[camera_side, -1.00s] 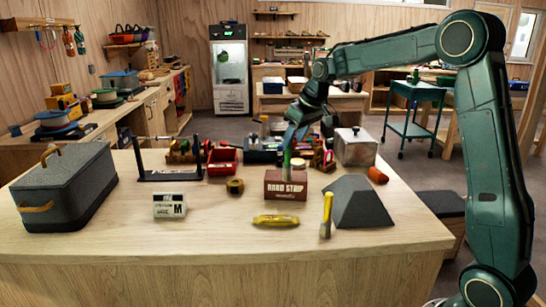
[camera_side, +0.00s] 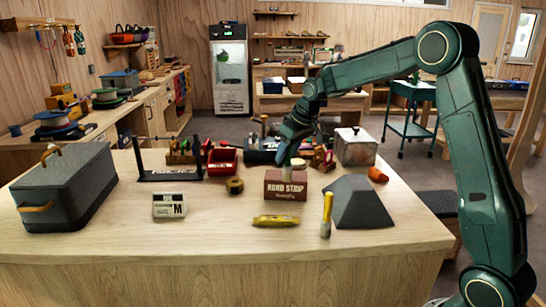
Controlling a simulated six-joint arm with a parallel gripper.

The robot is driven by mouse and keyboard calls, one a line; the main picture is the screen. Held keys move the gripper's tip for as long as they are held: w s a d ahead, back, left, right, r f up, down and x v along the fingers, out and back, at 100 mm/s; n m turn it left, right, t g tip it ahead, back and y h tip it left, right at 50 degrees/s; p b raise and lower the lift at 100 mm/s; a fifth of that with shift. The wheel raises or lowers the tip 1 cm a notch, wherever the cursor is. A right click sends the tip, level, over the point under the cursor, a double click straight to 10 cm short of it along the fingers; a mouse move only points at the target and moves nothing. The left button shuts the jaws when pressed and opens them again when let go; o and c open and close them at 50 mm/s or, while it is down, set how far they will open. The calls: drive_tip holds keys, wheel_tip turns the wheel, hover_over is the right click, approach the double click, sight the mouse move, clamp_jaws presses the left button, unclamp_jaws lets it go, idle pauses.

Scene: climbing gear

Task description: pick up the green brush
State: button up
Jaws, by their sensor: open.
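My gripper (camera_side: 284,157) is open, pointing down just above and behind the brown RAND STRIP box (camera_side: 286,185) in the middle of the bench. A small pale grey piece (camera_side: 298,163) shows at the top of that box, beside the jaws. I cannot clearly make out a green brush; the jaws and the box may hide it. A brush with a yellow handle (camera_side: 327,212) stands at the front, by the dark grey wedge block (camera_side: 358,203).
A yellow tool (camera_side: 276,221) lies in front of the box. A white card marked M (camera_side: 169,206), a tape roll (camera_side: 235,186), a red bin (camera_side: 221,161) and a metal box (camera_side: 355,147) stand around. A grey case (camera_side: 65,188) is at the left. The front edge is mostly clear.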

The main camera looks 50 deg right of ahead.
drive_tip(key=shift+c, duration=0.3)
clamp_jaws()
drive_tip(key=shift+r, duration=0.1)
wheel_tip(320, 180, up, 20)
idle(1.0)
idle(0.5)
